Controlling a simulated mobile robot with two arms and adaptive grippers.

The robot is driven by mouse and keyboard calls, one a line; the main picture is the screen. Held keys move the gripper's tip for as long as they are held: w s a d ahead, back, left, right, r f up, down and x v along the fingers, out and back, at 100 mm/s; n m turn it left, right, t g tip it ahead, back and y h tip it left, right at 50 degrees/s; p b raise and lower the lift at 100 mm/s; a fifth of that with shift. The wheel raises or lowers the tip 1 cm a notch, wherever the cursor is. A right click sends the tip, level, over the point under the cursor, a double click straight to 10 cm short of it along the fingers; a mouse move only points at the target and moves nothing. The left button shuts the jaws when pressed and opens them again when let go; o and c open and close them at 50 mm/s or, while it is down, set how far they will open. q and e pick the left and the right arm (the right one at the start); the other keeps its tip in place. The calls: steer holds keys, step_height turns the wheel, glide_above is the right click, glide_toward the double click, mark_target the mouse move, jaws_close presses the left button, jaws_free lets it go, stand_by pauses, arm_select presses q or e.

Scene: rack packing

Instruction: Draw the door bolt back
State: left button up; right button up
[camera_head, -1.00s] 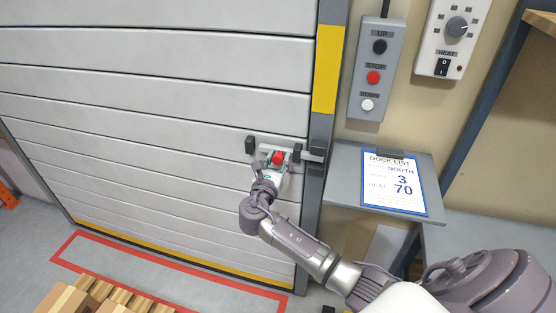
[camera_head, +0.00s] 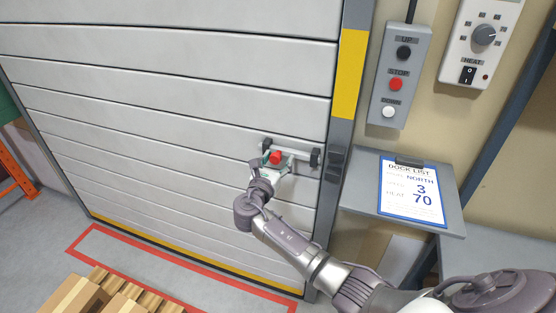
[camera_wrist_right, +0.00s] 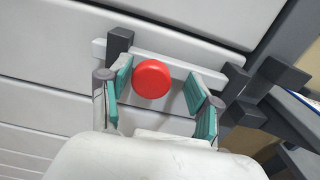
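The door bolt is a pale grey bar (camera_head: 291,149) with a red knob (camera_head: 275,157), set in two dark brackets on the grey slatted door (camera_head: 180,110). The knob is close to the left bracket. The bar's right end is at the right bracket (camera_head: 315,157), apart from the dark keeper (camera_head: 336,160) on the door frame. My right gripper (camera_wrist_right: 160,94) is at the knob. In the wrist view its teal-padded fingers stand apart on either side of the red knob (camera_wrist_right: 152,79), with gaps visible. The bar (camera_wrist_right: 185,68) runs behind. My left gripper is out of view.
A control box (camera_head: 399,75) with UP, STOP and DOWN buttons and a heat panel (camera_head: 481,42) hang at right. A shelf (camera_head: 362,205) holds a dock list (camera_head: 411,188). Boxes (camera_head: 78,299) stand on the floor at lower left.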

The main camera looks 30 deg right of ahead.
steer(key=shift+s+a, duration=0.2)
steer(key=shift+a, duration=0.05)
steer(key=v, duration=1.1)
steer(key=shift+s, duration=0.15)
steer(key=shift+a, duration=0.1)
